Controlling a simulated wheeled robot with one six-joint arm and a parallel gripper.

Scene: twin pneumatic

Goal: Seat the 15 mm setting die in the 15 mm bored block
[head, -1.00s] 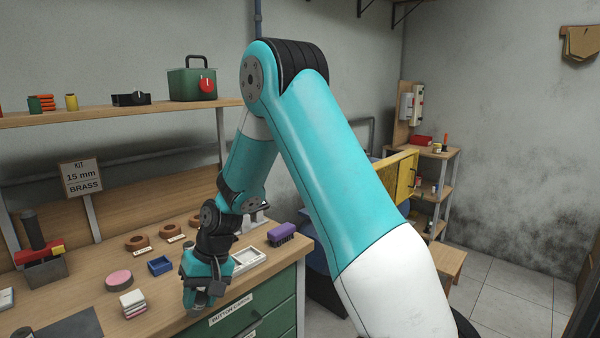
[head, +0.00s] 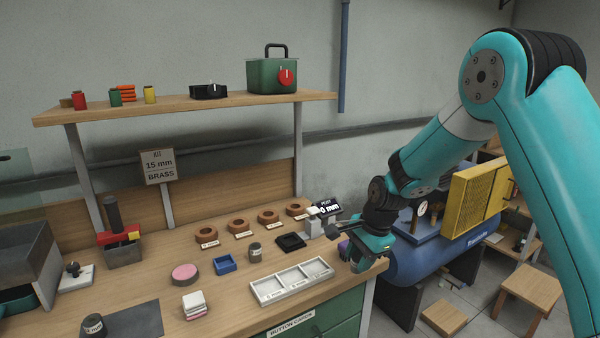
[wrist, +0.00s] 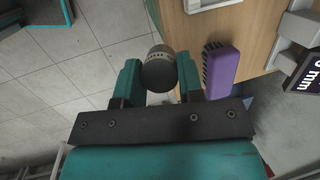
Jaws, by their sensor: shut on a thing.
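My gripper (head: 362,262) is at the right end of the bench, by the purple brush. In the wrist view my gripper (wrist: 157,80) is shut on a dark cylindrical die (wrist: 158,72) with a paler marked band. The floor shows below it; its size marking is not readable. In the head view the held die is mostly hidden by my gripper. Several brown bored rings with label cards stand along the bench, including a left one (head: 207,235) and a right one (head: 296,207). Their labels are too small to read, so I cannot tell which is 15 mm.
The sign (head: 159,167) reads "KIT 15 mm BRASS". A white three-part tray (head: 291,283), another dark cylinder (head: 255,254), a blue box (head: 225,264), a black tray (head: 291,241) and a red-topped fixture (head: 121,245) stand on the bench. The purple brush (wrist: 219,66) is close beside my gripper.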

